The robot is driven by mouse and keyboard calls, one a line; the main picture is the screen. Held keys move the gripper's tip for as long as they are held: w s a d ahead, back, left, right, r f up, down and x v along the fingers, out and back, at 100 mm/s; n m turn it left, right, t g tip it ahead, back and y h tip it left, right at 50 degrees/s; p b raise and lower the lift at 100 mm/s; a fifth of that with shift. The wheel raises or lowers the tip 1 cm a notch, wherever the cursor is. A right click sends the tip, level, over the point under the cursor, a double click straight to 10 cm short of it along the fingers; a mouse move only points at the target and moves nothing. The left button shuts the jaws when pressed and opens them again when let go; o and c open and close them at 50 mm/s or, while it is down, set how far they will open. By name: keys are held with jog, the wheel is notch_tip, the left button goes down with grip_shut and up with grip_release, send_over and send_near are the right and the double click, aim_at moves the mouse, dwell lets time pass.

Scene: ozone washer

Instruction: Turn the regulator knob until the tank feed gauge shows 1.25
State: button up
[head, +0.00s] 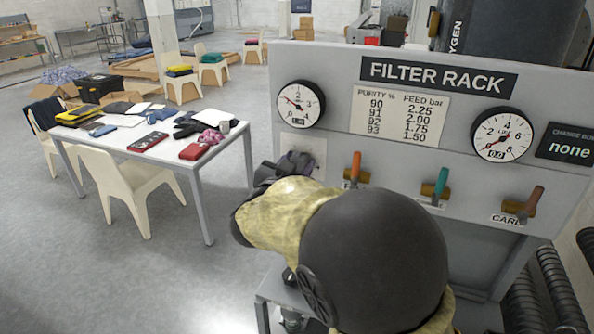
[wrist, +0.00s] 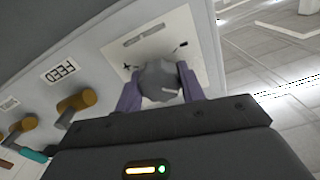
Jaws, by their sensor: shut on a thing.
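The regulator knob (wrist: 160,82) is a grey faceted knob on a pale plate with plus and minus marks. My gripper (wrist: 161,88) is shut on it, one purple finger on each side. In the head view my gripper (head: 298,163) is at the pale plate below the left gauge, and my arm partly covers it. The left gauge (head: 301,104) is round and white; its red needle points to the upper left, and its small readout is too blurred to read surely. The right gauge (head: 502,135) reads 0.0. Neither gauge's name is legible.
Valve handles in orange (head: 355,167), teal (head: 441,182) and brown (head: 530,204) stick out to the right of the knob. A purity and feed chart (head: 402,116) hangs between the gauges. A cluttered table (head: 210,150) with chairs stands at left; open floor lies around it.

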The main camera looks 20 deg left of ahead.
dwell(0.3)
jog(key=o, duration=1)
jog(key=shift+s, duration=0.1)
jog(key=s+b, duration=0.1)
jog(key=s, duration=0.4)
jog(key=s+a+b, duration=0.1)
jog(key=s+b, duration=0.1)
jog(key=s, duration=0.4)
jog(key=s+b, duration=0.2)
jog(key=s, duration=0.4)
jog(key=shift+s+a, duration=0.1)
jog(key=shift+a, duration=0.1)
